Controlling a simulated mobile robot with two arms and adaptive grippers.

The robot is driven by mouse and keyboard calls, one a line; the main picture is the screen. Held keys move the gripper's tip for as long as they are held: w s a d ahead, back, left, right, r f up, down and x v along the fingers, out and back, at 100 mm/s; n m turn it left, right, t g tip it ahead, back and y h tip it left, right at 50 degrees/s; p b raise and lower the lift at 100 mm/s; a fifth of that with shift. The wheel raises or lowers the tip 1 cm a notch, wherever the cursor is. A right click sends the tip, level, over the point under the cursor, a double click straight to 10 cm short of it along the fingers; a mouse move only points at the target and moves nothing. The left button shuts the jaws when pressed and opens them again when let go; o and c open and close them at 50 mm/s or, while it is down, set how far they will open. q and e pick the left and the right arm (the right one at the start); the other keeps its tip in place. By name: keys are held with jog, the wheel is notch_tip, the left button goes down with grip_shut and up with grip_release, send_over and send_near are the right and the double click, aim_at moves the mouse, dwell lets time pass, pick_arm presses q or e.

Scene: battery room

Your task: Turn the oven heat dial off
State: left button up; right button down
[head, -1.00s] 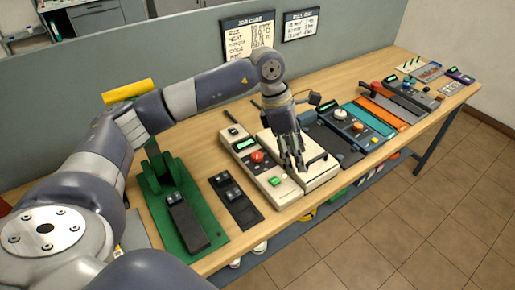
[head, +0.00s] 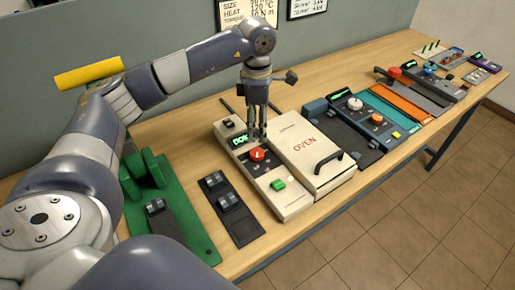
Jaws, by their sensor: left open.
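The oven (head: 313,150) is a cream box on the workbench, with its lid down, a black handle (head: 329,160) and red "OVEN" lettering. Its control panel (head: 292,198) is the cream strip at its left. The red heat dial (head: 257,154) has a pale pointer mark, and its exact setting is too small to read. A green display (head: 239,139) and a green button (head: 278,184) are on the same panel. My left gripper (head: 257,137) is open and empty, pointing down just above and behind the red dial. I cannot tell whether it touches it. My right gripper is out of view.
A green fixture (head: 188,224) and a black switch panel (head: 232,210) lie left of the oven. A dark blue device with a white knob (head: 355,104) and an orange knob (head: 377,118) stands to the right. Orange and grey panels lie beyond.

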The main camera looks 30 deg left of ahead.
aim_at(257, 152)
pick_arm(q)
jog(key=f+p, duration=0.2)
jog(key=f, duration=0.6)
jog(key=shift+s+f, duration=0.2)
jog(key=shift+d+f, duration=0.1)
jog(key=shift+f, duration=0.35)
jog(key=c, duration=0.9)
jog(key=shift+c, duration=0.8)
